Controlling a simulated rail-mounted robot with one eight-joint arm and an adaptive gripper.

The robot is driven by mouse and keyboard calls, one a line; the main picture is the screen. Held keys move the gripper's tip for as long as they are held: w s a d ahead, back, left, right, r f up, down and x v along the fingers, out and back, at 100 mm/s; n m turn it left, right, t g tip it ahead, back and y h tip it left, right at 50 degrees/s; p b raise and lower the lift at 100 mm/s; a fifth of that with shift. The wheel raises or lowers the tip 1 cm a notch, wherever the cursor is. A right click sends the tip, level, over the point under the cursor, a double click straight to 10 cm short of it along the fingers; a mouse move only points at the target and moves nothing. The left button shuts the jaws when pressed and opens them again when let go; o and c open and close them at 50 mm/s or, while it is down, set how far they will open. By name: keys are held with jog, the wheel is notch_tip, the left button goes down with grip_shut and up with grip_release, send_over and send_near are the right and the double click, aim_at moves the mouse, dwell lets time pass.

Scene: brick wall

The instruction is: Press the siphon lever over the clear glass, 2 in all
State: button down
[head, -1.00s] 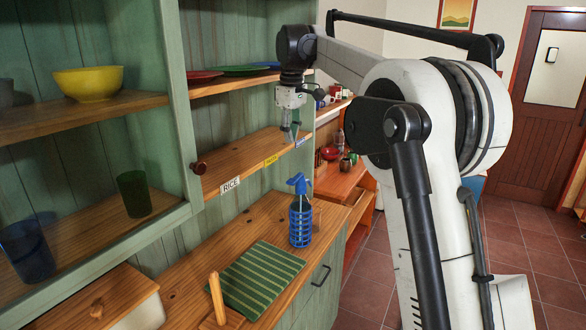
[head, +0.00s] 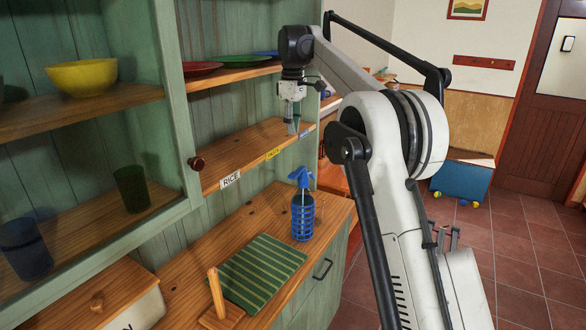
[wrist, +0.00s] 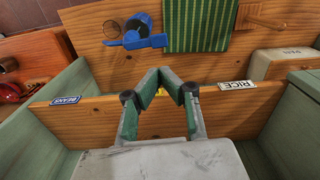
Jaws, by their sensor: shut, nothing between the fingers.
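The blue siphon (head: 301,214), with a blue head and lever, stands upright on the wooden counter. It also shows from above in the wrist view (wrist: 139,32).
A labelled shelf (head: 219,168) runs behind the counter (head: 178,284). A green striped cloth (head: 262,266) lies left of the siphon, with a wooden upright holder (head: 216,292) nearby. Counter beside the siphon is clear.

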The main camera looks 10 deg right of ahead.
aim_at(293, 174)
notch_tip(293, 174, down, 14)
jog(key=shift+r+p, duration=0.1)
jog(key=shift+p, duration=1.15)
jog(key=shift+d, duration=0.1)
